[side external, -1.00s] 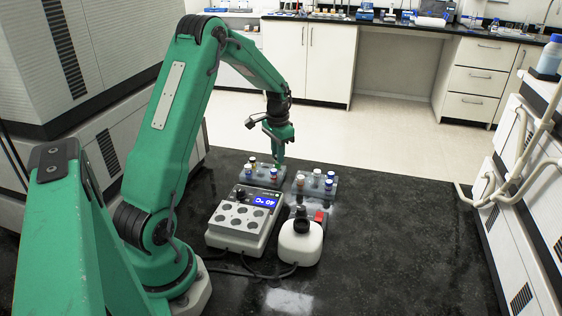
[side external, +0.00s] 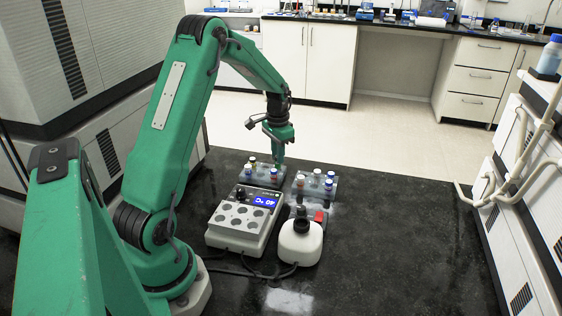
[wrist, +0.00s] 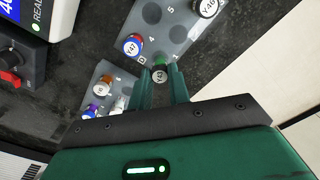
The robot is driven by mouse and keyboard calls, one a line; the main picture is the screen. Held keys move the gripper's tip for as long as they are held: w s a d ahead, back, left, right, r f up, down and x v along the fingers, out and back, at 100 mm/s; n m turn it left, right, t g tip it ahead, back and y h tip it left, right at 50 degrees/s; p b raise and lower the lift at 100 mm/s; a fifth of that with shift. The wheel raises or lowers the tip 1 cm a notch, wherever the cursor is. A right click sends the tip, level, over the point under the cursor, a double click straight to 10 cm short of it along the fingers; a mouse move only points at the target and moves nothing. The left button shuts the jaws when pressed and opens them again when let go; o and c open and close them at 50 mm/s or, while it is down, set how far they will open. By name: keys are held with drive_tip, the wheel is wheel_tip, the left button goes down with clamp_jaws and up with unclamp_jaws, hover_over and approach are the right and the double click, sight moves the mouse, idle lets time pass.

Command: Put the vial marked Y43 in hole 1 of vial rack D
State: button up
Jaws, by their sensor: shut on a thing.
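My gripper (wrist: 161,92) is shut on a vial (wrist: 160,75) with a grey-white top and a green band; its mark looks like Y43, small and partly blurred. In the side view my gripper (side external: 279,160) is low over the right end of the back-left rack (side external: 285,181). In the wrist view the vial is at the near edge of a grey rack (wrist: 178,33) with printed 4 and 5. A small mark by that edge may be its letter, but I cannot read it surely. I cannot tell whether the vial is inside a hole.
A vial marked Y47 (wrist: 131,46) and another marked Y48 or similar (wrist: 207,8) stand in that rack. A second rack (wrist: 119,78) holds several vials close by. A device with a blue display (side external: 240,218) and a white bottle (side external: 300,243) stand in front. The bench at right is clear.

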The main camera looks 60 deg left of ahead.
drive_tip(key=shift+f, duration=1)
idle(0.8)
drive_tip(key=o, duration=1.2)
drive_tip(key=shift+o, duration=0.2)
drive_tip(key=shift+r, duration=0.2)
drive_tip(key=shift+r, duration=2.85)
